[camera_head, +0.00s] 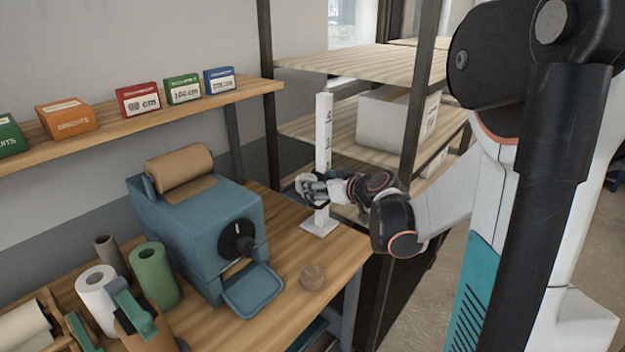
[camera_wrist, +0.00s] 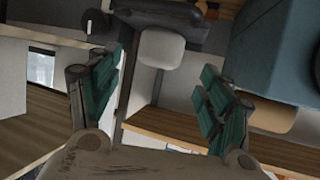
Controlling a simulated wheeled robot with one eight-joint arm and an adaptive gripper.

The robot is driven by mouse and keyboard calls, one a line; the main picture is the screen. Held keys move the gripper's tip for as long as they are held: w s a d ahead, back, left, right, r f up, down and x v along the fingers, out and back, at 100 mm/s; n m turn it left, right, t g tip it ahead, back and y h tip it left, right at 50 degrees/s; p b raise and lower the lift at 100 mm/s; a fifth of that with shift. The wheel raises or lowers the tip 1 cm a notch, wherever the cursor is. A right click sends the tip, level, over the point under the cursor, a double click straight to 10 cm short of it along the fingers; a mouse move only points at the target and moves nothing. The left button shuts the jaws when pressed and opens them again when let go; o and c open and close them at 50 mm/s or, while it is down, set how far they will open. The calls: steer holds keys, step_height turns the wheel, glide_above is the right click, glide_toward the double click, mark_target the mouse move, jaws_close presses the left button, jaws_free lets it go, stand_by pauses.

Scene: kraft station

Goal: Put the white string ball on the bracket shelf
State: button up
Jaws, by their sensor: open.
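The white string ball (camera_head: 304,180) sits on the dark bracket shelf (camera_head: 288,191), beside a tall white post (camera_head: 323,130) on the table. In the wrist view the picture is turned over; the ball (camera_wrist: 162,47) shows as a pale rounded shape against the dark shelf (camera_wrist: 165,14). My gripper (camera_head: 315,187) is at shelf height, close to the ball. In the wrist view my gripper (camera_wrist: 160,85) has its teal finger pads wide apart, with a gap between them and the ball. The head view partly hides the ball and shelf behind the fingers.
A blue machine (camera_head: 190,235) with a brown paper roll (camera_head: 180,165) stands left of the post. A small brown round item (camera_head: 313,277) lies on the table (camera_head: 290,250). Several boxes stand on the wall shelf (camera_head: 110,120). A rack with a white box (camera_head: 390,120) is behind my arm.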

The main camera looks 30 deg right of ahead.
steer(key=p+v, duration=0.1)
steer(key=v, duration=0.4)
steer(key=shift+s+r, duration=0.1)
steer(key=shift+s, duration=0.15)
